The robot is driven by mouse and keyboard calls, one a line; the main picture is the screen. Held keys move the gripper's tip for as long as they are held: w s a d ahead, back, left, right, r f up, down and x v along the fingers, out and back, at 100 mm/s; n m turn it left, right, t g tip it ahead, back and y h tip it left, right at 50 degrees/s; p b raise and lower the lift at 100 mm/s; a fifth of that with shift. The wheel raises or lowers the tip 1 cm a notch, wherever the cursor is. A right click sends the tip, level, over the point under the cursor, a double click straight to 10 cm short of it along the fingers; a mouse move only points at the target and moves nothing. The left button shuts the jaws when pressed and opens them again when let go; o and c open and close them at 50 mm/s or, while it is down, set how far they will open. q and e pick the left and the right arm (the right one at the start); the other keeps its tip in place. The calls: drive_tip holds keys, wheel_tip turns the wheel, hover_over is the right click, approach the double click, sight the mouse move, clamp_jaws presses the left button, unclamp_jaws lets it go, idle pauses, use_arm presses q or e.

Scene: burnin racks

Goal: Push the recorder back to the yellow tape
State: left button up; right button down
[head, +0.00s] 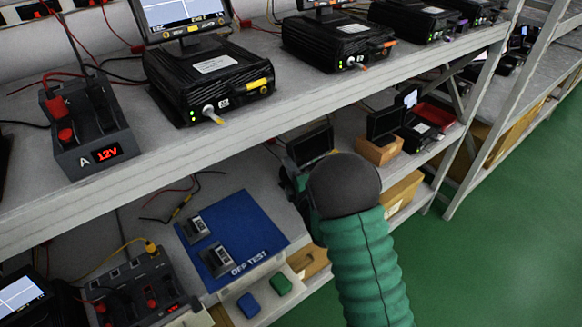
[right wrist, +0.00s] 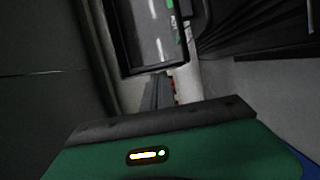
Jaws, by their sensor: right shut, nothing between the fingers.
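My right arm reaches to the lower shelf in the head view, and its dark wrist hides most of the gripper. In the right wrist view the right gripper (right wrist: 158,92) is shut and empty, pointing at a small monitor (right wrist: 150,38). A black finned recorder body (right wrist: 250,28) lies to the right of that monitor; I cannot tell whether the gripper touches either. In the head view the monitor (head: 310,146) stands just behind my wrist, and the recorder under it is hidden. I cannot make out any yellow tape there. My left gripper is out of view.
Several recorders, including one at left (head: 208,78), stand on the upper shelf (head: 250,128) above my arm. A blue mat (head: 235,228) with two small devices lies left of my arm. A power unit (head: 92,140) sits upper left. Green floor (head: 500,240) is clear at right.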

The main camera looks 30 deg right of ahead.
sight(308, 152)
drive_tip(key=shift+h, duration=0.3)
drive_tip(key=d+b, duration=0.1)
drive_tip(key=d, duration=0.6)
drive_tip(key=shift+d+r, duration=0.1)
drive_tip(key=shift+d, duration=0.25)
drive_tip(key=shift+a, duration=0.1)
